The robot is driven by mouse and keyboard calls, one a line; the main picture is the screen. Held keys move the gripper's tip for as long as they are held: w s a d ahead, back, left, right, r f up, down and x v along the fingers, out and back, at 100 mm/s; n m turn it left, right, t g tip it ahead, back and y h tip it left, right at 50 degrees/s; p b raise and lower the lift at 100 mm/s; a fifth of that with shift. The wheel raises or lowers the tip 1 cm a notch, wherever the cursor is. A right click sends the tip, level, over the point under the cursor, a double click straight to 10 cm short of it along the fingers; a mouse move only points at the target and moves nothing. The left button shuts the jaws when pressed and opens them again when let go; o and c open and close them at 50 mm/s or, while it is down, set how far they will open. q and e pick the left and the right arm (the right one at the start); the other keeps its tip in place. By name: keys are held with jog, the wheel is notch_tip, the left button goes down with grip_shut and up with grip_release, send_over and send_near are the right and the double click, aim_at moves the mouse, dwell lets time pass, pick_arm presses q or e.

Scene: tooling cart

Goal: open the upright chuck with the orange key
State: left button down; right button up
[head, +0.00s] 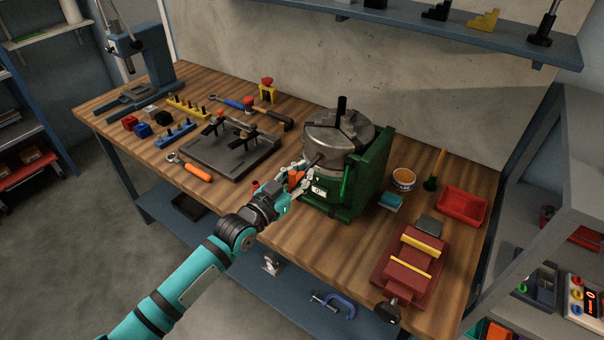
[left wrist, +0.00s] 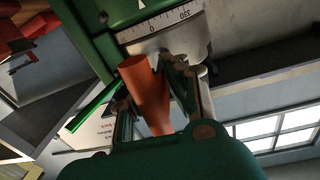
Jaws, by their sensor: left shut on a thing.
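The grey round chuck (head: 338,135) sits upright on a green stand (head: 373,170) on the wooden bench. A dark bar (head: 341,106) stands up from the middle of its jaws. My left gripper (head: 297,178) is at the chuck's front left side, shut on the orange key (head: 296,177). In the left wrist view the key's orange handle (left wrist: 148,88) lies between the fingers (left wrist: 160,98), close under a curved scale (left wrist: 160,28). The key's tip is hidden, so I cannot tell whether it sits in the chuck. My right gripper is not in view.
A dark plate with clamps (head: 232,150) lies left of the chuck, with an orange-handled wrench (head: 196,172) in front. The bench front beside my arm is mostly clear.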

pick_arm(q)
jog(key=shift+n, duration=0.6)
jog(key=shift+s+r, duration=0.1)
jog(key=shift+p+v, duration=0.7)
jog(key=shift+v, duration=0.55)
jog(key=shift+d, duration=0.1)
